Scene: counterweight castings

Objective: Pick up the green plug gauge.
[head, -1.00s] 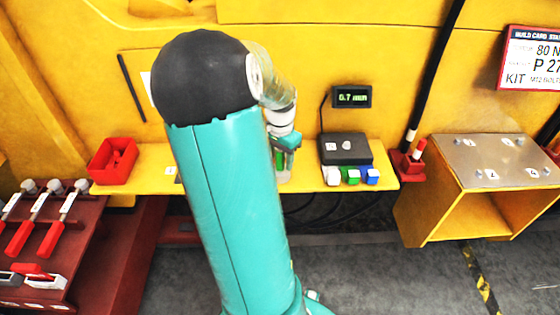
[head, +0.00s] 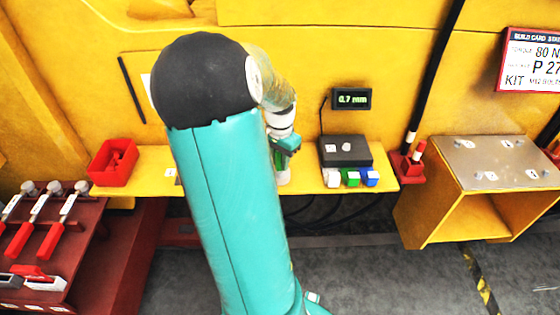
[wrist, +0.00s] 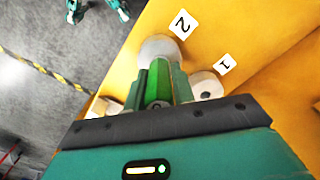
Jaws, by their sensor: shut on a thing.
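The green plug gauge (wrist: 158,80) stands between the two fingers of my gripper (wrist: 160,92) in the wrist view. The fingers are shut on it. In the head view my gripper (head: 281,157) is over the yellow shelf (head: 225,180), and my arm hides part of that area.
A second pale round holder (wrist: 206,86) stands right of the gauge by label 1 (wrist: 223,64). On the shelf, a red bin (head: 112,174) is at left. A dark box (head: 345,160) and white, green and blue blocks (head: 350,179) are at right.

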